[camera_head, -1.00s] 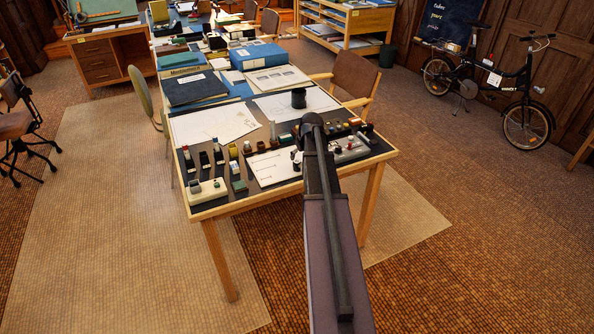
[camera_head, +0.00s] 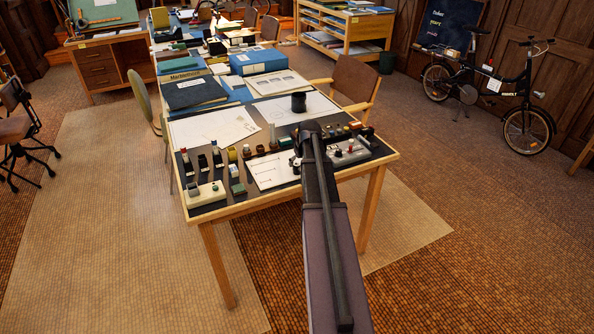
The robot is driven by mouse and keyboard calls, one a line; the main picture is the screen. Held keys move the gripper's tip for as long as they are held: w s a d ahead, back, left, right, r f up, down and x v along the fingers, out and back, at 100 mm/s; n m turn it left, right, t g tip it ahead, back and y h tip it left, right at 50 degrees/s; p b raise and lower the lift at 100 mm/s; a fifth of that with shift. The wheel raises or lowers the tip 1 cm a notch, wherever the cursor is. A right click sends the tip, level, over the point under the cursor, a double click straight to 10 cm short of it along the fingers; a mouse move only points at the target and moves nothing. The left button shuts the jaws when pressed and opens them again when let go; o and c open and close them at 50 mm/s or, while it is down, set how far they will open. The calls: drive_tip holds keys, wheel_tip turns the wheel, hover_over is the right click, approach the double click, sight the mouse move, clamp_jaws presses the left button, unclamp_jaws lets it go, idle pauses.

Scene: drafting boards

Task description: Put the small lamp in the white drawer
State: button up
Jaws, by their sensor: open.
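I cannot pick out the small lamp for certain among the many small parts on the near table (camera_head: 272,199). No white drawer can be made out. My gripper (camera_head: 296,161) shows only as a small dark part low over the near end of the table, just left of my arm. My arm hides most of it, and I see nothing held in it. A white sheet (camera_head: 268,172) lies beneath and left of it.
A cream block with green parts (camera_head: 205,193) sits at the near left corner. A grey unit with knobs (camera_head: 350,153) is right of my arm. A black cup (camera_head: 299,102) stands farther back. Blue binders (camera_head: 258,60) and a chair (camera_head: 355,83) are beyond.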

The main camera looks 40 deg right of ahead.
sight(298, 165)
drive_tip(key=shift+b+x, duration=1.95)
drive_tip(key=shift+x, duration=0.4)
drive_tip(key=shift+a, duration=0.1)
clamp_jaws()
